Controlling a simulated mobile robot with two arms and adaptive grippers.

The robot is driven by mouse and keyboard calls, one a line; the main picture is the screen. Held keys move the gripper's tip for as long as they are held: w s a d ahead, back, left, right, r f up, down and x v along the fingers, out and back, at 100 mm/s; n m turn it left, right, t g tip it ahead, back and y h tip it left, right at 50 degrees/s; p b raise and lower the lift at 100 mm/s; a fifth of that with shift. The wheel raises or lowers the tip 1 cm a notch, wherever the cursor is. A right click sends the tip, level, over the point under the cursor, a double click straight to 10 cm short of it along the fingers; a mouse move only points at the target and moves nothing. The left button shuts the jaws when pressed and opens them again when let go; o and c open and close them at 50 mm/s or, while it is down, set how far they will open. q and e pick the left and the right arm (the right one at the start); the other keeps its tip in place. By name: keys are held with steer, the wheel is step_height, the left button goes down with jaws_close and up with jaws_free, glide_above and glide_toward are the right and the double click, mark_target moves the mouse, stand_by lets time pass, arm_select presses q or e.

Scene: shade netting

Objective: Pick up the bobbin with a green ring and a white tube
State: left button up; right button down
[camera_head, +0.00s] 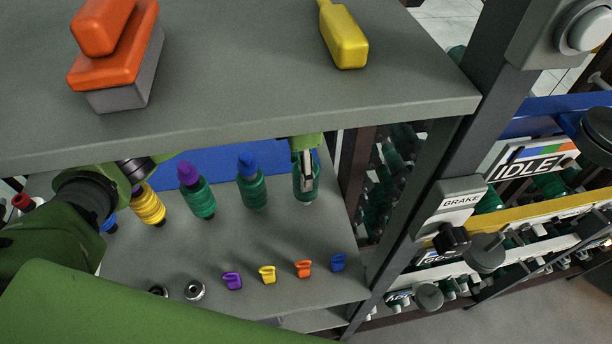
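Several bobbins stand in a row on the lower shelf (225,250). The bobbin at the right end of the row (303,189) has green thread and a pale bit at its foot. My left gripper (307,172) reaches down from under the upper shelf, with a grey finger in front of this bobbin's upper part. It hides the bobbin's top, so I cannot make out a green ring or white tube, or whether the fingers are closed on it. My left arm comes in from the left and passes partly behind the upper shelf. My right gripper is not in view.
The upper shelf (240,95) overhangs the row. Left of the gripper are a blue-topped green bobbin (252,190), a purple-topped green one (201,200) and a yellow one (149,207). Small coloured clips (268,274) lie in front. A post (425,190) stands right.

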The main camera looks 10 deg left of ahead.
arm_select(q)
steer(key=shift+s+f+p, duration=0.1)
steer(key=shift+f+p, duration=0.6)
steer(key=shift+f, duration=1.5)
steer(key=c, duration=1.4)
steer(key=shift+r, duration=0.1)
steer(key=shift+c, duration=0.2)
